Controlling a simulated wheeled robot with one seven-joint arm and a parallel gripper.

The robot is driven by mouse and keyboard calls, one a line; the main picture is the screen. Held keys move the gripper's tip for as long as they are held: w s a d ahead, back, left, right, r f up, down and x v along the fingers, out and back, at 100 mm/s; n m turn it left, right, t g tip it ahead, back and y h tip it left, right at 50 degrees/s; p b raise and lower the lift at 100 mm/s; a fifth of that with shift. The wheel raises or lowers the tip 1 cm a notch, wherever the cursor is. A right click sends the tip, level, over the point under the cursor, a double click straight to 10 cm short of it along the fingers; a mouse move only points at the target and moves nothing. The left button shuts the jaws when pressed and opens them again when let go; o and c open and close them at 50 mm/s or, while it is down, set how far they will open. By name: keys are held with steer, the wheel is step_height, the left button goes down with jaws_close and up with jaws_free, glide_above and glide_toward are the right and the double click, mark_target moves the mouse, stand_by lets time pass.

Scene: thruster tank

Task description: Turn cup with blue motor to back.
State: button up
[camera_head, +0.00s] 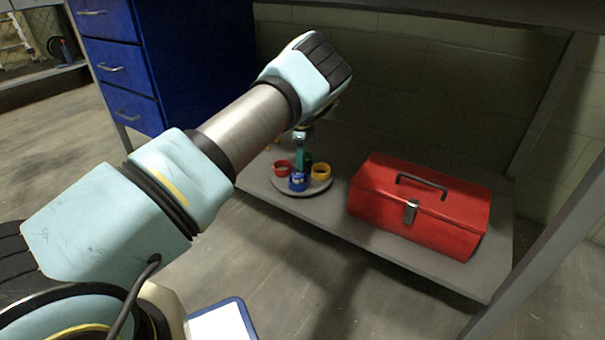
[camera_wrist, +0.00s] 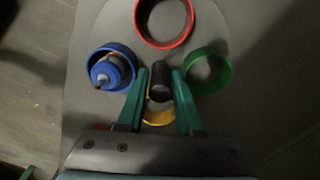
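A round grey turntable (camera_head: 294,190) sits on the low shelf and carries small coloured cups. The blue cup (camera_head: 297,183) is at its front; in the wrist view the blue cup (camera_wrist: 92,56) is at left with a blue motor (camera_wrist: 106,72) in it. The red cup (camera_head: 282,168) is at left, the yellow cup (camera_head: 321,172) at right. The green cup (camera_wrist: 222,69) is opposite the yellow one's left neighbour, the blue, and is largely hidden in the head view. My gripper (camera_wrist: 160,78) points down over the middle, its green fingers either side of a dark upright post (camera_wrist: 160,88). Contact is unclear.
A red toolbox (camera_head: 420,205) stands on the shelf (camera_head: 400,258) right of the turntable. A blue drawer cabinet (camera_head: 160,60) is behind at left. A table leg (camera_head: 540,250) rises at far right. Some bare shelf lies between turntable and toolbox.

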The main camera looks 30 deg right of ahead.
jaws_close()
steer(key=shift+r, duration=0.1)
steer(key=shift+m+p, duration=0.35)
steer(key=shift+m, duration=0.05)
steer(key=shift+m+p, duration=0.55)
steer(key=shift+m, duration=0.75)
steer(key=shift+m+p, duration=0.3)
steer(key=shift+m, duration=0.2)
steer(key=shift+m+p, duration=0.35)
steer(key=shift+m, duration=0.85)
